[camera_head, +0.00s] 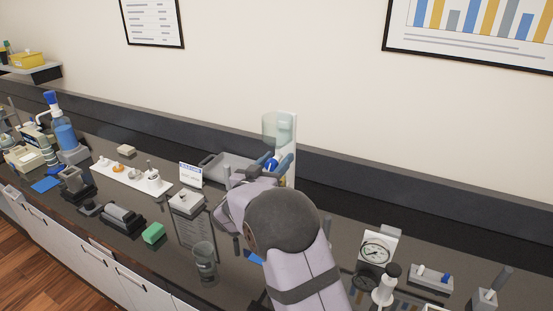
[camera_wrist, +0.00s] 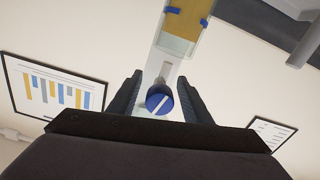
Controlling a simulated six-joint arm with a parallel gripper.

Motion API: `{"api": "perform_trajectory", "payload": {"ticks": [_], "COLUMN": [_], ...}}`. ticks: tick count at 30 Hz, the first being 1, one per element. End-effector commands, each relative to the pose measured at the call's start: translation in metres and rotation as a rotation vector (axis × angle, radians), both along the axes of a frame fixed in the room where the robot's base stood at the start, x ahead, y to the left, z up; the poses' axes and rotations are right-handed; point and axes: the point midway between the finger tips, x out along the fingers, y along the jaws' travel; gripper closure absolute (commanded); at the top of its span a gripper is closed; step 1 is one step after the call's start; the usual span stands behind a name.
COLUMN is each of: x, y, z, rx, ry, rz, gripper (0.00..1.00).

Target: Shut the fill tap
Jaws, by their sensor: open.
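The fill tap is a round blue knob (camera_wrist: 159,99) with a pale stripe across its face. In the wrist view the stripe runs at a slant. It also shows as a small blue spot in the head view (camera_head: 271,165), partly hidden by my arm. My gripper (camera_wrist: 160,82) is open, with one dark finger on each side of the knob. I cannot tell whether either finger touches it. Beyond the knob, a clear vessel with amber oil (camera_wrist: 185,22) shows in the wrist view. A clear cylinder (camera_head: 270,127) stands against a white upright board (camera_head: 289,125) in the head view.
A grey tray (camera_head: 212,161) lies left of the stand. A glass beaker (camera_head: 205,265), a green block (camera_head: 153,233) and a white panel with pegs (camera_head: 130,175) are on the dark bench further left. A pressure gauge (camera_head: 376,252) stands to the right.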

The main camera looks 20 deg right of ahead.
Motion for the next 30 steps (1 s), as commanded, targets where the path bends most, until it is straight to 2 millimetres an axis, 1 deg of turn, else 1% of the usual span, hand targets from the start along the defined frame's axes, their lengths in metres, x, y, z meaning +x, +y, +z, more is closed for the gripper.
{"api": "perform_trajectory", "payload": {"ticks": [4,5,6,8,9,16,25,30], "x": [-0.0001,-0.0001,-0.0001,-0.0001,-0.0001,-0.0001,0.0005,0.0004], "y": [0.0001,0.0001,0.0001,0.0001,0.0001,0.0002,0.0007,0.0007], "z": [-0.0001,-0.0001,0.0000,0.0000,0.0000,-0.0023,-0.0042,-0.0010], "rx": [0.000,0.000,0.000,0.000,0.000,0.025,0.216,0.275], "ry": [0.000,0.000,0.000,0.000,0.000,-0.026,-0.221,-0.279], "rz": [0.000,0.000,0.000,0.000,0.000,-0.001,0.000,-0.001], "gripper": [0.55,0.62,0.72,0.86,0.96,0.97,0.96,0.96]}}
